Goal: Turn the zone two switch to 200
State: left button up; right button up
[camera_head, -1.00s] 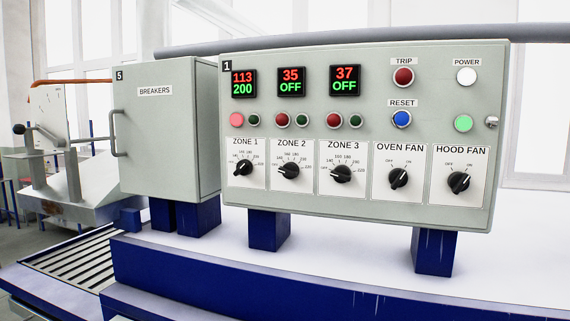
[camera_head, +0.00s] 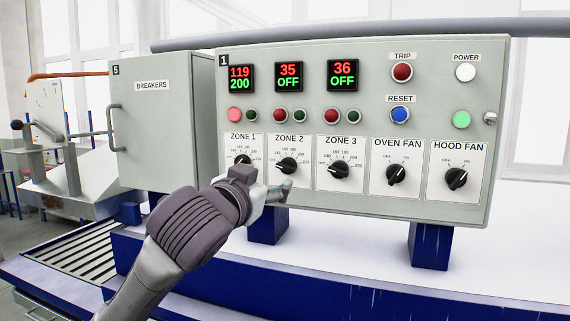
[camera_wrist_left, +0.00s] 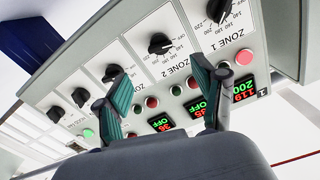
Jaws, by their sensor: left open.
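The zone 2 switch (camera_head: 286,166) is a black knob on a white plate, third item of none but the second knob from the left, under a display (camera_head: 289,76) reading 35 and OFF. It also shows in the left wrist view (camera_wrist_left: 160,44), just beyond my fingers. My left gripper (camera_head: 284,188) is just below the zone 2 knob in the head view. In the left wrist view its two teal-padded fingers are apart with nothing between them. Contact with the knob cannot be told. My right gripper is not in view.
Zone 1 knob (camera_head: 242,160) is partly behind my gripper; its display (camera_head: 241,78) reads 119 and 200. Zone 3 knob (camera_head: 338,170), oven fan knob (camera_head: 396,174) and hood fan knob (camera_head: 456,179) are to the right. A breakers box (camera_head: 165,125) stands left.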

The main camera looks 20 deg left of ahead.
aim_at(285, 168)
pick_arm(q)
jog(key=w+p, duration=0.2)
jog(key=w, duration=0.3)
jog(key=w+p, duration=0.2)
jog(key=w, duration=0.3)
jog(key=shift+d+r, duration=0.15)
jog(key=shift+w+p, duration=0.35)
jog(key=shift+w, duration=0.25)
jog(key=c, duration=1.1)
